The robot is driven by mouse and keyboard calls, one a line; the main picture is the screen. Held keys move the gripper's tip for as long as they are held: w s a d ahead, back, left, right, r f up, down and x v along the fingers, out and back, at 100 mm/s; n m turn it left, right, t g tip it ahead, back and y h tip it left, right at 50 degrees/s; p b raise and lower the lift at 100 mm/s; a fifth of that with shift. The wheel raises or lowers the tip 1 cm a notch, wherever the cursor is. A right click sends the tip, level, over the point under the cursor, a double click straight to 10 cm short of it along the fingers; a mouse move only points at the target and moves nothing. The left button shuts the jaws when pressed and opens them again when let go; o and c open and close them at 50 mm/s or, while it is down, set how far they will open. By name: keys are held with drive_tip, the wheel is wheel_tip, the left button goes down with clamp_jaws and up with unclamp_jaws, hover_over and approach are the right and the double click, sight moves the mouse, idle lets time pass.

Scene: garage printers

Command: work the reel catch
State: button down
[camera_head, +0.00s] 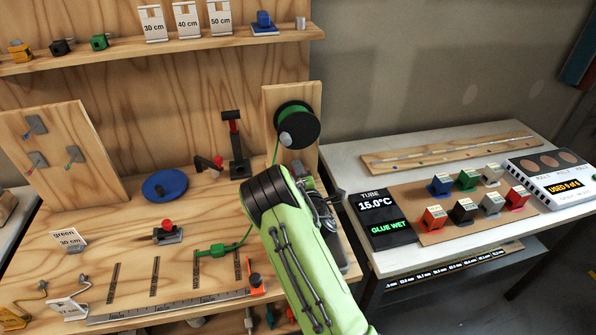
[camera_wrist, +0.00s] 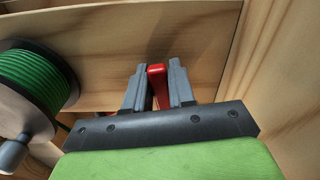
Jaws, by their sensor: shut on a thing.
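The reel (camera_head: 297,122) with green line is mounted on an upright wooden board (camera_head: 272,98) at the back of the bench. It also shows at the left edge of the wrist view (camera_wrist: 38,82), with a grey knob. In the wrist view my gripper (camera_wrist: 156,78) is shut on a red lever-like piece (camera_wrist: 157,72), which looks like the reel catch, to the right of the reel. The fingers press it from both sides; its lower part is hidden. In the head view my arm hides the gripper and the catch.
Green line runs down to a green plug (camera_head: 217,250) on the bench. A black stand with a red top (camera_head: 232,125), a red-knobbed lever (camera_head: 217,162) and a blue disc (camera_head: 165,184) stand left of the reel. A side table (camera_head: 350,160) with small coloured blocks is at right.

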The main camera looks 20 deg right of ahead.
drive_tip(key=shift+f+m, duration=0.15)
drive_tip(key=shift+m, duration=0.35)
drive_tip(key=c, duration=1)
unclamp_jaws()
drive_tip(key=shift+c, duration=0.2)
